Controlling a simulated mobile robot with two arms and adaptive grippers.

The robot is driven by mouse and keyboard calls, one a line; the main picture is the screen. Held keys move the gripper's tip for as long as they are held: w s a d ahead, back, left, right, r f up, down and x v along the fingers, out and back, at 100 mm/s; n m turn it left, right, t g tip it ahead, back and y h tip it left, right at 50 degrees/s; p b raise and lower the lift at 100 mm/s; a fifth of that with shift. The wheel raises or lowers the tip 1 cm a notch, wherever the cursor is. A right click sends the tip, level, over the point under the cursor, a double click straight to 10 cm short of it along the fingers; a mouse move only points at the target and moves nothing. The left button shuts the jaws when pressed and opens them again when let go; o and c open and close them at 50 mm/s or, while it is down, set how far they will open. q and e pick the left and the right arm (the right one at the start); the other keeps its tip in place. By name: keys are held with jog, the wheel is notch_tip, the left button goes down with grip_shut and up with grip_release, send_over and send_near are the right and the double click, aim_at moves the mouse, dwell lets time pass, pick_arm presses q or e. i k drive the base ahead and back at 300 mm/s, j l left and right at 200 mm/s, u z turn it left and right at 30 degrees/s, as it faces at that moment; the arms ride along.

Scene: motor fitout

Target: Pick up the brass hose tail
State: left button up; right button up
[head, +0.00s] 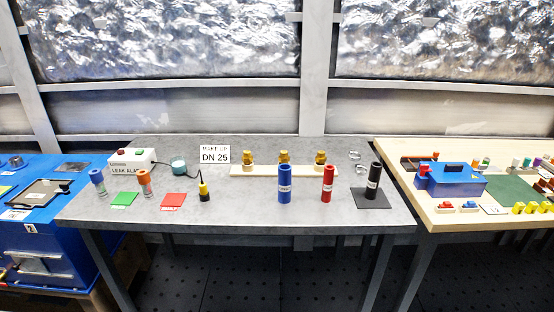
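Three brass fittings stand upright on a long pale rack (266,171) toward the back of the grey table: a left one (247,158), a middle one (283,157) and a right one (320,158). They look like hose tails, but any size marks are too small to read. A white sign (214,155) reading "MAKE UP DN 25" stands left of the rack. Neither of my grippers is in view.
In front of the rack stand a blue cylinder (285,184), a red one (328,184) and a black one (374,181) on a dark mat (361,205). A yellow-black object (203,190) and coloured cards lie left. Metal clamps (355,156) lie right. The grey table's front middle is clear.

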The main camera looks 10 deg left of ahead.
aim_at(320, 158)
jog(key=i+l, duration=0.6)
jog(key=i, duration=0.15)
